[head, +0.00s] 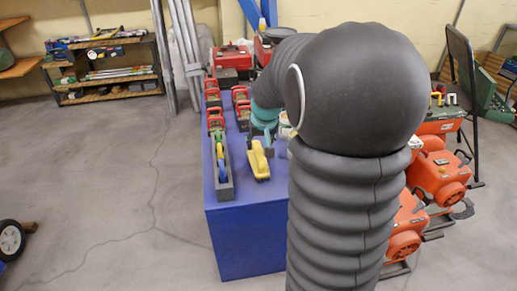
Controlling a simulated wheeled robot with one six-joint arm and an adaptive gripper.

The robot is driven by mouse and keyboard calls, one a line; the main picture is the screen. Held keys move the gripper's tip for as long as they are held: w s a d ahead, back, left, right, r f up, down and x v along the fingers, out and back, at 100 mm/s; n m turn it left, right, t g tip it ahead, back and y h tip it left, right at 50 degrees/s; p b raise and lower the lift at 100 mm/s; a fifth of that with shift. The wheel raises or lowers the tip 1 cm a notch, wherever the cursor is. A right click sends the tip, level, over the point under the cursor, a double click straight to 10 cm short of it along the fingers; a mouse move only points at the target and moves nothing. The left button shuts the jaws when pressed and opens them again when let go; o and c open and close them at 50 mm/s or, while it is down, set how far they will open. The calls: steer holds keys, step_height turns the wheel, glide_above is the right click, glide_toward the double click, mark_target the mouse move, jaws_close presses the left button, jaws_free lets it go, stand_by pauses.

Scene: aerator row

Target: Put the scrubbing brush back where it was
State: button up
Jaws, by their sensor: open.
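I cannot make out the scrubbing brush for certain. A yellow tool (258,160) lies on the blue bench (245,235), close to its front edge; it is too small to tell whether it is a brush. My black sleeved arm rises in the foreground and reaches away over the bench, hiding its right side. A teal part (264,116) shows at the sleeve's far end, just behind the yellow tool. I cannot make out my gripper's fingers, nor anything held in them.
A grey tray (225,191) with green, blue and yellow things stands left of the yellow tool. Several red-handled items (215,119) line the bench's left side. Orange machines (437,175) stand to the right. A shelf (105,92) stands back left. The floor (100,170) left is largely clear.

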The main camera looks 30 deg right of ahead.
steer(key=v, duration=0.6)
steer(key=shift+r, duration=0.1)
steer(key=s+a+r+n, duration=0.1)
steer(key=s+a, duration=0.6)
steer(key=s, duration=0.4)
steer(key=s+a+r+n+t+y, duration=0.1)
steer(key=s+a+n, duration=0.1)
steer(key=s+a, duration=0.6)
steer(key=shift+s, duration=2.2)
steer(key=shift+a, duration=0.1)
